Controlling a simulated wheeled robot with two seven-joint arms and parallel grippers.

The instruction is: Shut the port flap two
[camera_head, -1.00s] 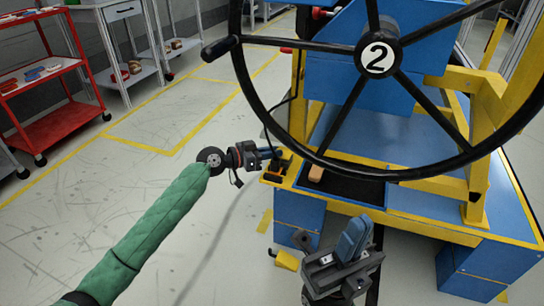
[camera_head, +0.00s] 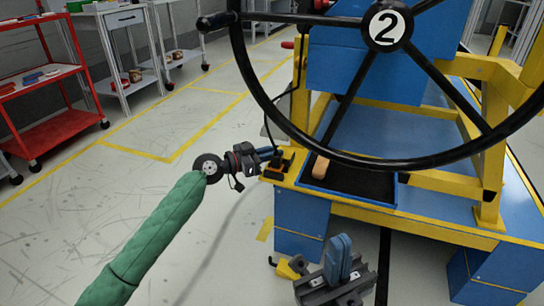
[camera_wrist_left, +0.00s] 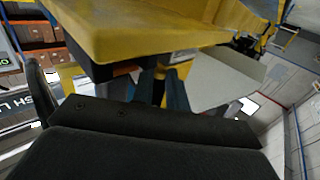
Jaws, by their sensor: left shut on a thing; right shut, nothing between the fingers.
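The blue-and-yellow module carries a black wheel with a round "2" plate (camera_head: 388,27). A small black port part (camera_head: 278,166) sits on the module's near-left yellow corner. I cannot tell a flap or its number there. My left gripper (camera_head: 268,153) reaches it from the left, its blue fingers at the part. In the left wrist view its fingers (camera_wrist_left: 163,88) close on a narrow dark piece below a yellow panel (camera_wrist_left: 140,30); most of that piece is hidden. My right gripper (camera_head: 340,256) is shut and empty, fingers up, in front of the module.
The black wheel rim (camera_head: 400,162) spans the space above the module. A red cart (camera_head: 60,134) stands far left. The floor at left is clear.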

